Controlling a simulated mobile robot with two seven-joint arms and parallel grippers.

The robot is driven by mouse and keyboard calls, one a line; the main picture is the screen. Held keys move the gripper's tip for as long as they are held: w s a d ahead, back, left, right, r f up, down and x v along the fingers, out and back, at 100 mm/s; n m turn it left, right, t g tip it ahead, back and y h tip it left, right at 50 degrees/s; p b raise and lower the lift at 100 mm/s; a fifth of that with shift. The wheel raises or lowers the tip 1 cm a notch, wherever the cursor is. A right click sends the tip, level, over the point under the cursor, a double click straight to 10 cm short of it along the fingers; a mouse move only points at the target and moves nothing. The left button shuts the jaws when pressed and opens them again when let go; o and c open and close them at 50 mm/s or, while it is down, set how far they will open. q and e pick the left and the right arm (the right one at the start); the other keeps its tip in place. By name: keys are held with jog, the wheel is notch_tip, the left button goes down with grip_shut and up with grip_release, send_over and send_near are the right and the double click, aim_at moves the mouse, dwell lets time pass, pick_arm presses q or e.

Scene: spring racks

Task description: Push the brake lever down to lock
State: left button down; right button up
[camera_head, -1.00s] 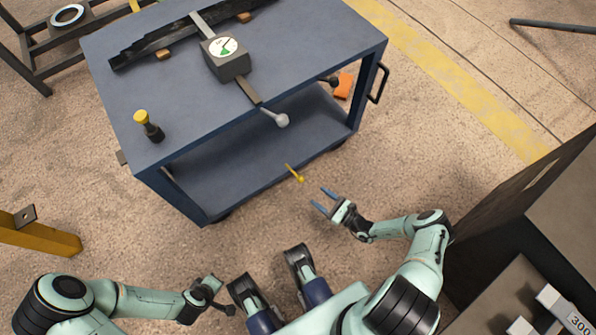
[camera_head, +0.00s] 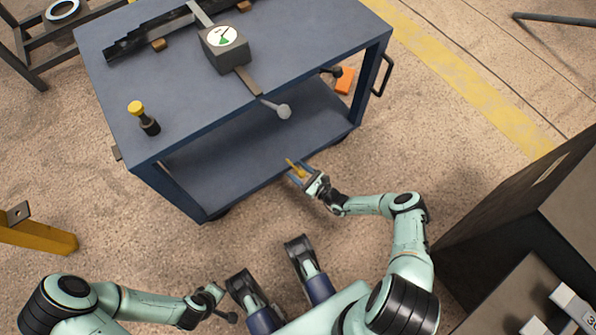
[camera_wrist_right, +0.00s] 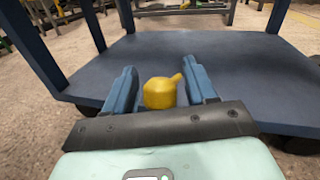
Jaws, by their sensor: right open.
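The yellow brake lever (camera_head: 294,165) sticks out at the front edge of the blue cart's lower shelf (camera_head: 240,140). In the right wrist view its rounded yellow end (camera_wrist_right: 160,93) sits between the two blue fingers, with a visible gap on each side. My right gripper (camera_head: 299,172) is open around the lever, and it also shows in the right wrist view (camera_wrist_right: 160,85). Part of the lever is hidden by the fingers in the head view. My left gripper (camera_head: 222,301) is low in the head view, away from the cart; its fingers are too small to read.
The cart's top (camera_head: 190,105) carries a dial gauge box (camera_head: 223,48), a yellow-capped black item (camera_head: 143,117) and a dark rail. A grey ball-ended handle (camera_head: 283,111) overhangs the front edge above the lever. A dark cabinet (camera_head: 520,195) stands at right; a yellow beam (camera_head: 38,235) is at left.

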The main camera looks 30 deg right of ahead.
grip_shut()
